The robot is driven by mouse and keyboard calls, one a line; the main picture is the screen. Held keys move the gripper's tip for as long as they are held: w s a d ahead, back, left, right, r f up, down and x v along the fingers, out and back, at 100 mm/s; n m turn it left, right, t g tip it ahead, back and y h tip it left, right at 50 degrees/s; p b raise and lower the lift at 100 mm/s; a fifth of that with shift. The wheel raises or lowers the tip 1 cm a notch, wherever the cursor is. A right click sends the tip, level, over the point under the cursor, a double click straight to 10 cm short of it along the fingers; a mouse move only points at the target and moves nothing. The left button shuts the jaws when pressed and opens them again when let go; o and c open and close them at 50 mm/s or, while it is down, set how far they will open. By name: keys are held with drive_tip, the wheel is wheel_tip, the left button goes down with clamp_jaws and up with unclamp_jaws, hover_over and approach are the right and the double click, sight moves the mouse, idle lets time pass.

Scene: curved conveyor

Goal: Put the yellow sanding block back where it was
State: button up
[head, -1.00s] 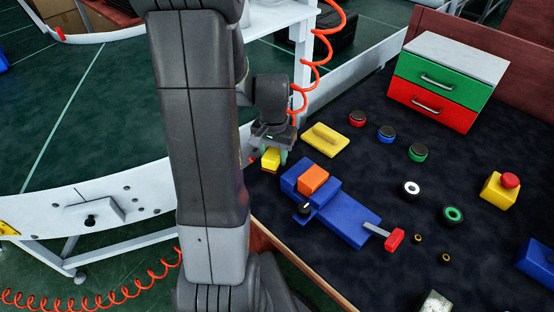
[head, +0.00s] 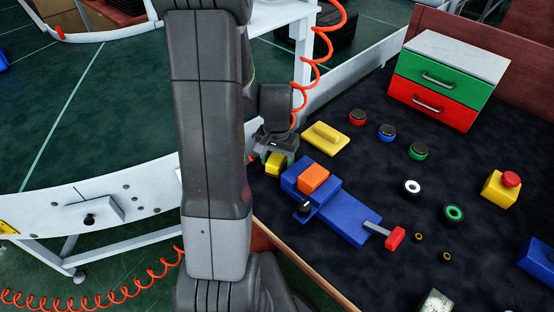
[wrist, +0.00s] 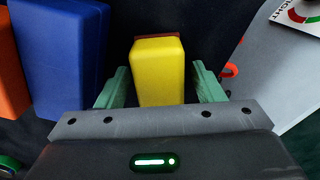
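The yellow sanding block (head: 275,164) stands at the left edge of the dark bench top, beside the blue vise (head: 345,222). In the wrist view the block (wrist: 159,75) is between my two green fingers, with a reddish-brown strip at its far end. My gripper (head: 277,152) is over the block. The wrist view shows my gripper (wrist: 162,88) open, with a narrow dark gap between the block and each finger. The block's underside and its contact with the bench are hidden.
An orange block (head: 313,178) sits on the vise just right of my gripper. A yellow float with a handle (head: 325,139) lies behind it. Coloured round pieces and a drawer box (head: 440,82) are farther right. The conveyor (head: 100,215) curves on the left.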

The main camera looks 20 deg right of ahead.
sight(274, 158)
wheel_tip(274, 158, up, 8)
drive_tip(key=shift+f+p, duration=0.1)
drive_tip(key=shift+p, duration=0.45)
wheel_tip(274, 158, down, 8)
drive_tip(key=shift+b, duration=0.55)
wheel_tip(274, 158, up, 4)
drive_tip(key=shift+p, duration=0.3)
drive_tip(key=shift+s+a, duration=0.1)
drive_tip(key=shift+a, duration=0.4)
